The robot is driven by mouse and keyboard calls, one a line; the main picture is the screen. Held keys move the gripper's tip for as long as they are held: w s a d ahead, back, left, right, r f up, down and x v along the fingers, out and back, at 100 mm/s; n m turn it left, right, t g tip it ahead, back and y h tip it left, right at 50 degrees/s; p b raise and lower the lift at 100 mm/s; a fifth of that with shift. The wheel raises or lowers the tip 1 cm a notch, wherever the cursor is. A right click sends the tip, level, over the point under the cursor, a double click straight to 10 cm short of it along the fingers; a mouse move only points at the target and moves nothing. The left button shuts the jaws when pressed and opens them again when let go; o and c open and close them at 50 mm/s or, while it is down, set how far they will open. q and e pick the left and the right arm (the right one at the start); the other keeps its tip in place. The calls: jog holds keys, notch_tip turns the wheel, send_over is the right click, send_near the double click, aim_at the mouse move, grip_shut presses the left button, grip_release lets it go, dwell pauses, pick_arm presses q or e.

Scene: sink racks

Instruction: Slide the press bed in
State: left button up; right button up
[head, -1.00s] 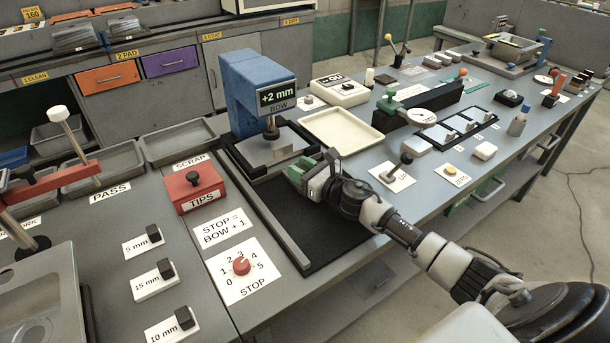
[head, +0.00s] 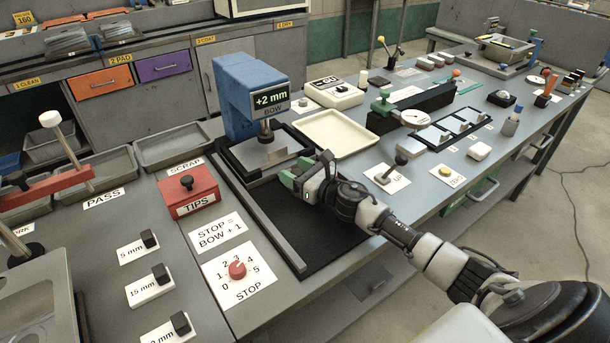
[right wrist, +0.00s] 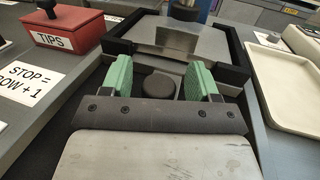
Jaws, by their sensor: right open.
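The blue press (head: 245,85) stands on the bench with a display reading "+2 mm BOW". The press bed (head: 240,160), a grey plate in a dark frame, lies under its ram at the far end of the dark track (head: 325,225). The bed also shows in the right wrist view (right wrist: 146,38). My right gripper (head: 299,176) is at the bed's near side. In the right wrist view its green fingers (right wrist: 158,78) are open, with a dark round knob (right wrist: 158,84) between them, no grip visible. My left gripper is not in view.
A red TIPS box (head: 189,195) and a STOP dial (head: 237,269) stand left of the track. A cream tray (head: 338,133) is right of the bed. A lever (head: 401,160) stands on a white plate farther right. The near track is bare.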

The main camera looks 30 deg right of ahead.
jog(key=b+v, duration=0.2)
jog(key=v, duration=0.6)
jog(key=shift+s+d+f, duration=0.15)
jog(key=shift+s+d, duration=0.05)
jog(key=shift+s, duration=0.1)
jog(key=shift+v, duration=0.85)
